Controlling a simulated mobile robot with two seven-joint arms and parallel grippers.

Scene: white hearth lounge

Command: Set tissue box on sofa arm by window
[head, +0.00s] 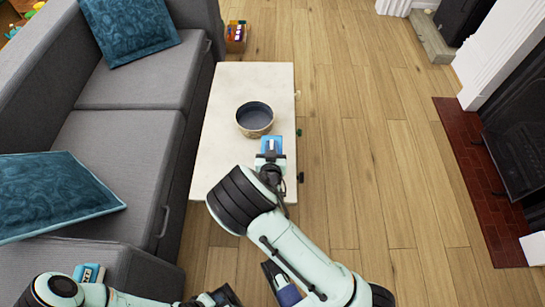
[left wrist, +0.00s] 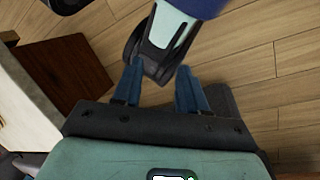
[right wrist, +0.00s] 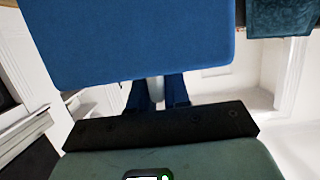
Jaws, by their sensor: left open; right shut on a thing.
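My right gripper (head: 271,157) is shut on a blue box, which I take to be the tissue box (head: 271,143). In the head view it shows over the coffee table's right side, just nearer than the bowl; I cannot tell whether it touches the table. Its broad blue face (right wrist: 135,40) fills the upper part of the right wrist view, in front of the fingers (right wrist: 157,92). My left gripper (left wrist: 158,88) is open and empty above the wood floor. The grey sofa's near arm (head: 130,265) is at the lower left, partly hidden by my left arm. No window is visible.
The white coffee table (head: 230,90) holds a dark bowl (head: 254,117). Teal cushions (head: 50,192) lie on the sofa. A small crate (head: 236,37) stands beyond the table. The floor (head: 370,150) to the right is clear.

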